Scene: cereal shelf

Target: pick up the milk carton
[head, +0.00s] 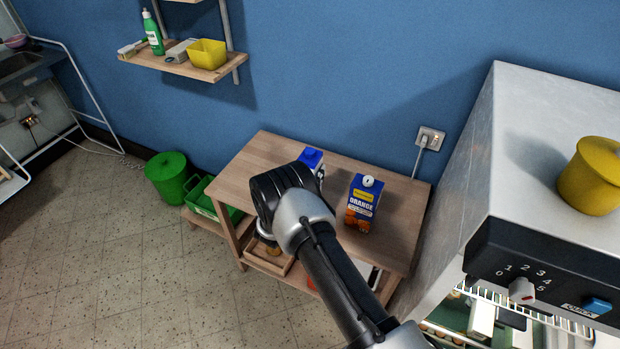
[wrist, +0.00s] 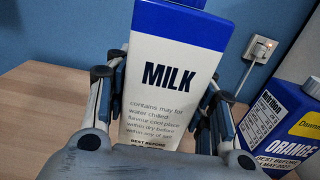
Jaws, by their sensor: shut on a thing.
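The milk carton (wrist: 175,85) is white with a blue top and the word MILK. In the wrist view it stands between the two fingers of my gripper (wrist: 165,115), which is shut on it, one finger on each side. The carton looks slightly tilted in that view. In the head view only its blue top (head: 311,157) and a bit of white show behind my gripper and arm. I cannot tell whether its base touches the wooden table (head: 262,150); the base is hidden.
An orange juice carton (head: 362,203) stands close to the right of the milk; it also shows in the wrist view (wrist: 290,125). A fridge (head: 470,150) with a yellow pot (head: 592,176) rises at the right. A wall socket (head: 430,138) is behind. The table's left part is clear.

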